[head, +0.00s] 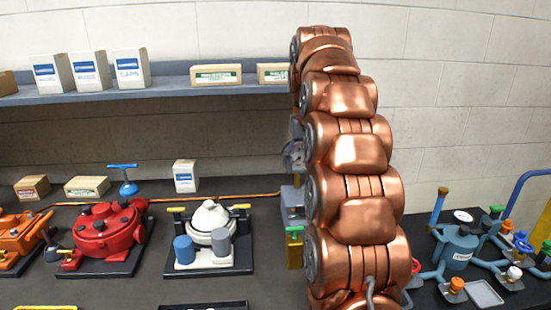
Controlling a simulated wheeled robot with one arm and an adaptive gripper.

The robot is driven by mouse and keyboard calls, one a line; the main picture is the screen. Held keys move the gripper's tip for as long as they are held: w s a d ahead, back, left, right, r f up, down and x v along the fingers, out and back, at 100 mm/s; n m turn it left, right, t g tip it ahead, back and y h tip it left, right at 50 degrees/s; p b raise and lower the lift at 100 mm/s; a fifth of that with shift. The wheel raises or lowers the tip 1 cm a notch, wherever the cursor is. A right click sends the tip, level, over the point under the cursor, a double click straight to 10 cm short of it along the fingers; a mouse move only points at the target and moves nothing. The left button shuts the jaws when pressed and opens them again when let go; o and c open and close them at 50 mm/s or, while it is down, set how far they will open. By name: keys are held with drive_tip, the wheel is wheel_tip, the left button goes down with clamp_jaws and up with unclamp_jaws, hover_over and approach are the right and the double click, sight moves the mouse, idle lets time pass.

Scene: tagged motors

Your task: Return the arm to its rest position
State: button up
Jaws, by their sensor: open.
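My copper-coloured arm (352,195) rises through the middle right of the head view, its thick links stacked from the bottom edge up to above the shelf's height. My gripper does not show; no fingers can be made out at or around the arm. The arm hides part of the bench and wall behind it.
The dark bench (110,285) carries an orange motor (15,235), a red motor (100,232), a white motor (210,228) and a grey-blue unit (460,248) with valves. A partly hidden device (291,205) stands close beside my arm. A shelf (170,88) holds several boxes.

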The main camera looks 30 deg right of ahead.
drive_tip(key=s+a+f+n, duration=0.2)
drive_tip(key=s+a, duration=0.4)
drive_tip(key=a, duration=0.2)
drive_tip(key=s+a+f+n, duration=0.1)
drive_tip(key=s+a+f, duration=0.2)
drive_tip(key=s+a, duration=0.35)
drive_tip(key=s+a+f, duration=0.3)
drive_tip(key=s, duration=0.3)
drive_tip(key=s+a+f+n+g, duration=0.1)
drive_tip(key=s+a+f, duration=0.2)
drive_tip(key=s, duration=0.3)
drive_tip(key=s+a+f+n+p, duration=0.1)
drive_tip(key=s+a+f, duration=0.3)
drive_tip(key=s+f, duration=0.1)
drive_tip(key=shift+s+f+g, duration=0.2)
drive_tip(key=shift+s+g, duration=0.2)
drive_tip(key=shift+s, duration=0.5)
